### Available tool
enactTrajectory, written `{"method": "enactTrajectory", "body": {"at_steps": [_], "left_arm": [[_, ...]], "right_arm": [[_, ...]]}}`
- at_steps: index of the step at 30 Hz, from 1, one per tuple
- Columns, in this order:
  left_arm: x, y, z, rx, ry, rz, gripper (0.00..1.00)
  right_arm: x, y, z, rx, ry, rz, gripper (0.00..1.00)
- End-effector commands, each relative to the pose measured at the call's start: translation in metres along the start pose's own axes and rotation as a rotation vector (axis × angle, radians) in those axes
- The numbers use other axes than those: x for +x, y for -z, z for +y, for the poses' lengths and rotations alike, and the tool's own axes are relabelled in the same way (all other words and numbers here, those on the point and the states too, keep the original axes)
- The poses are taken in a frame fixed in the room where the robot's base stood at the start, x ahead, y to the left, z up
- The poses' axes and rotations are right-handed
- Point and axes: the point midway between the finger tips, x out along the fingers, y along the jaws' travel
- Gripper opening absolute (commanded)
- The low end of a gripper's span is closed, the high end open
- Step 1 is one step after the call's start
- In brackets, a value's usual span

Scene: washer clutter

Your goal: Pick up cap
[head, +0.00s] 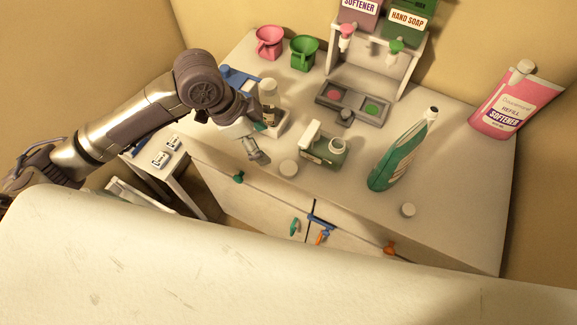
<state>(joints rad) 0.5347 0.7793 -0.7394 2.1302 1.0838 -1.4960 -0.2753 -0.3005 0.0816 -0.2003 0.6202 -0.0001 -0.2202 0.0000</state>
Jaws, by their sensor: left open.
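Two round whitish caps lie on the white counter (455,190). The larger cap (288,168) is near the front edge, left of the open green jug (325,150). The smaller cap (407,209) lies farther right, in front of the tall green bottle (403,155). I cannot tell which cap the task names. My left gripper (259,157) is open, pointing down above the counter's front part, a little left of the larger cap and apart from it in the picture. Its fingers look empty. My right gripper is not in view.
A small bottle (269,95) stands just behind my left gripper. Pink (270,42) and green (304,53) cups, a grey tray (352,104) and a dispenser stand (334,58) are farther back. A pink refill pouch (513,103) stands at right. The right front counter is mostly clear.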

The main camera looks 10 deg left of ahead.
Motion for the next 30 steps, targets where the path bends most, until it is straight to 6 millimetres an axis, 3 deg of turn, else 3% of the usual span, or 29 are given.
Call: {"method": "enactTrajectory", "body": {"at_steps": [12, 20, 24, 30], "left_arm": [[0.071, 0.001, 0.001, -0.001, -0.006, 0.000, 0.77], [0.090, 0.000, 0.000, -0.001, -0.004, -0.001, 0.77], [0.111, -0.001, -0.001, -0.002, -0.005, -0.002, 0.77], [0.133, -0.002, -0.001, 0.001, -0.002, -0.001, 0.77]], "right_arm": [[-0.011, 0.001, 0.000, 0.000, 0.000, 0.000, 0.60], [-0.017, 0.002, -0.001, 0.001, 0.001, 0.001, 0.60], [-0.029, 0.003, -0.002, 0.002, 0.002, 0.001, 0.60], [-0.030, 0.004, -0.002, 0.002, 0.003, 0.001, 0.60]]}}
